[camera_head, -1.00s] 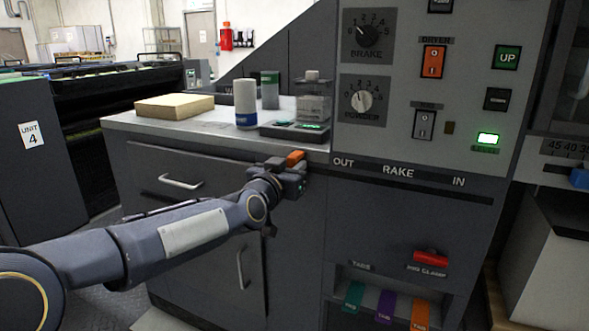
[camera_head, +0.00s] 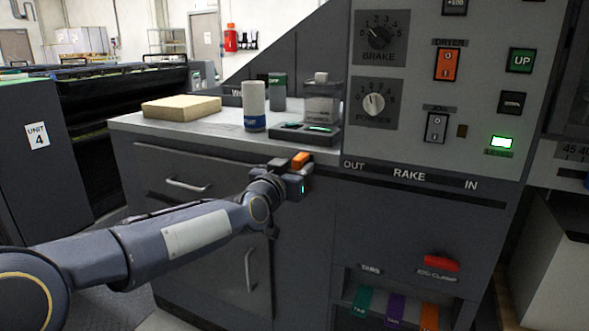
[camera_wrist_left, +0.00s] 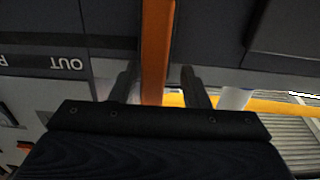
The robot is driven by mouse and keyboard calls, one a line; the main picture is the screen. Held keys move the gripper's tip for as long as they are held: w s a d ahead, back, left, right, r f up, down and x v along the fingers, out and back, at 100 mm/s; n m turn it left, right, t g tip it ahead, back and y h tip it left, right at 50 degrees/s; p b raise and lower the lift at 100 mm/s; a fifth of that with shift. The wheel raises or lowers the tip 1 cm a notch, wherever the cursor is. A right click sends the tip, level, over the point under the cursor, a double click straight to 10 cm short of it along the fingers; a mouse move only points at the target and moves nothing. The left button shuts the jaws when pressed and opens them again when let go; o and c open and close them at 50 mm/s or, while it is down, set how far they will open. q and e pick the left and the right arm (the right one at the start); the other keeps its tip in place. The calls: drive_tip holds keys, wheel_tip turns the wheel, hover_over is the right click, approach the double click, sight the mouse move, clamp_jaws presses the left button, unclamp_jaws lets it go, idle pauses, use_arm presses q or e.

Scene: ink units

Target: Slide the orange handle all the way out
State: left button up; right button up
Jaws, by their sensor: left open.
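The orange handle (camera_head: 301,160) stands just left of the word OUT, at the left end of the RAKE slot (camera_head: 430,187) in the panel. My left gripper (camera_head: 294,178) is at the handle and partly hides its lower part. In the left wrist view, the orange handle (camera_wrist_left: 155,50) runs as a vertical bar between the two fingers of my open left gripper (camera_wrist_left: 158,88). A gap shows between the bar and the right finger. The left finger is nearer to it. My right gripper is in neither view.
The counter (camera_head: 150,121) behind my gripper holds a tan block (camera_head: 182,108), a blue-and-white bottle (camera_head: 254,107) and a clear container (camera_head: 322,105). Cabinet doors lie below.

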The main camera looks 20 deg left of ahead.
use_arm(q)
drive_tip(key=s, duration=0.7)
drive_tip(key=shift+s+p, duration=0.4)
drive_tip(key=shift+p, duration=0.05)
drive_tip(key=shift+a+f, duration=0.1)
drive_tip(key=s+d+f+n+g+h, duration=0.15)
drive_tip(key=s+f+g, duration=0.25)
drive_tip(key=s+f, duration=0.45)
drive_tip(key=s+d+f+g+h+p, duration=0.1)
drive_tip(key=s+d+f+g, duration=0.4)
drive_tip(key=s, duration=0.6)
drive_tip(key=s+f+n+g+h, duration=0.1)
drive_tip(key=s+f+g, duration=0.2)
drive_tip(key=s+f, duration=0.55)
wheel_tip(320, 180, up, 34)
drive_tip(key=p, duration=3.3)
drive_tip(key=shift+s+a+p, duration=0.2)
drive_tip(key=shift+s+p, duration=0.05)
drive_tip(key=shift+p, duration=0.05)
drive_tip(key=shift+r+m, duration=0.1)
drive_tip(key=shift+m, duration=0.15)
